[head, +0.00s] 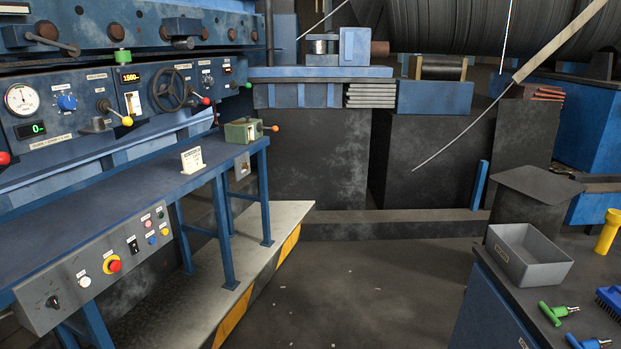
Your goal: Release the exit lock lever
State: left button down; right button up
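Several levers show in the head view, and no label legibly marks one as the exit lock lever. A green box (241,131) stands at the far end of the blue bench, with an orange-knobbed lever (273,128) sticking out to its right. Neither of my grippers is in view.
A blue bench (125,194) with a grey button box (98,262) runs along the left. A pale step (200,308) with a yellow-black edge lies below it. A grey bin (528,255) and hand tools sit on a cabinet at right. The middle floor (365,290) is clear.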

aim_at(206, 101)
jog(key=i, duration=2.1)
jog(key=i+l+u, duration=0.1)
jog(key=i+u, duration=0.2)
jog(key=i, duration=0.25)
jog(key=i+l+u, duration=0.35)
jog(key=i, duration=0.2)
jog(key=i+l+u, duration=0.3)
jog(key=i, duration=0.25)
